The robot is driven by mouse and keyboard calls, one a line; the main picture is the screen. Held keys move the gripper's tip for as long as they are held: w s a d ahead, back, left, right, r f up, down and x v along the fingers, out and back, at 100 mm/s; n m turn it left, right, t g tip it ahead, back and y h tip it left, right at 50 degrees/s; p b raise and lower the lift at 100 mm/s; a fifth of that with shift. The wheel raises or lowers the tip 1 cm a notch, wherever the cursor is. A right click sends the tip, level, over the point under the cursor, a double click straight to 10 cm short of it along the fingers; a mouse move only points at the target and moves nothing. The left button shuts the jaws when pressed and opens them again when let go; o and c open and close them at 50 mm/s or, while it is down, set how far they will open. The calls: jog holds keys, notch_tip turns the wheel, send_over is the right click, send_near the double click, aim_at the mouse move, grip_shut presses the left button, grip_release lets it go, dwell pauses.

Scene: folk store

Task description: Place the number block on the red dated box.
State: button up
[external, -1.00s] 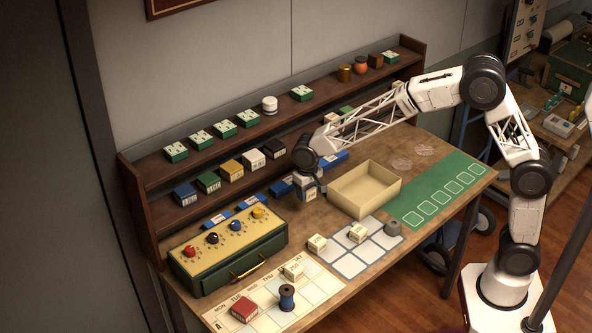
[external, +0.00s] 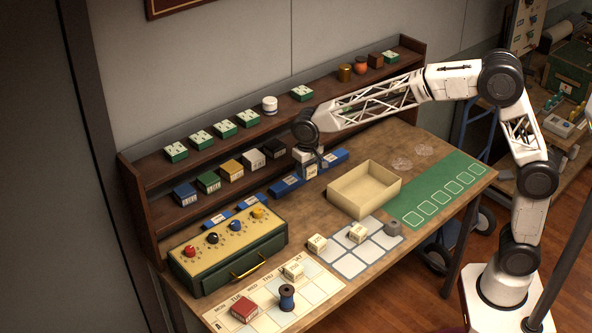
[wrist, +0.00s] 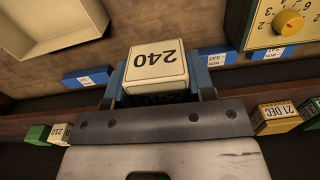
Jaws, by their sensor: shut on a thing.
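My gripper (external: 310,170) is shut on a cream number block (external: 311,173). In the wrist view the block (wrist: 157,66) shows "240" on its face, upside down, between the two fingers. It is held in front of the lower shelf, near the blue labelled plates. The red box (external: 243,308) with a pale label lies on the weekday mat (external: 318,290) at the front left, well away from my gripper. The print on its label is too small to read.
Blue, green, yellow, white and black boxes stand on the lower shelf (external: 221,184). A control box (external: 228,252) with coloured knobs stands between my gripper and the red box. A blue spool (external: 287,297) stands close to the red box. An open tray (external: 363,188) is at right.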

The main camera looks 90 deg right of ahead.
jog(key=w+a, duration=0.9)
jog(key=a, duration=0.5)
send_over(244, 306)
notch_tip(244, 306, down, 5)
jog(key=shift+f, duration=0.15)
jog(key=shift+f, duration=2.5)
jog(key=shift+f, duration=0.15)
jog(key=shift+f, duration=2.35)
